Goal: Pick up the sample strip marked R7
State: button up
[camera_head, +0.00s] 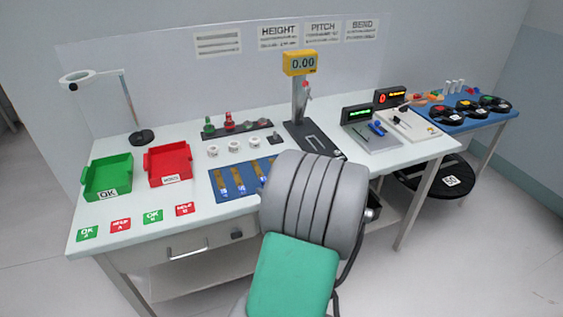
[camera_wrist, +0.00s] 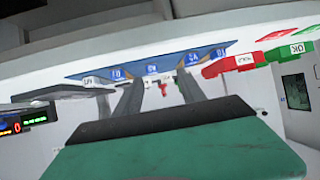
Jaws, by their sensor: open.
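The sample strips are narrow gold strips with blue-and-white labels on a blue mat (camera_head: 229,196) near the table's front edge. The left strips (camera_head: 237,180) show in the head view; my arm covers the mat's right part. In the wrist view the mat (camera_wrist: 90,70) shows at a steep angle with several labels (camera_wrist: 152,69). The lettering is too small and blurred to tell which strip is R7. My gripper (camera_wrist: 160,76) is open, with its two dark fingers spread towards the mat and nothing seen held between them. Its fingertips are hidden in the head view.
Green (camera_head: 107,177) and red (camera_head: 168,164) trays stand left of the mat. White spools (camera_head: 233,146) sit behind it. A height gauge (camera_head: 300,95) stands at the back, with a scale (camera_head: 371,134) to its right. A blue side table (camera_head: 470,118) is further right.

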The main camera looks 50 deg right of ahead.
jog(key=s+d+m+h, duration=0.2)
jog(key=s+d, duration=0.2)
jog(key=d, duration=0.2)
jog(key=p+x, duration=0.1)
jog(key=x, duration=0.6)
jog(key=shift+w+d, duration=0.1)
grip_shut()
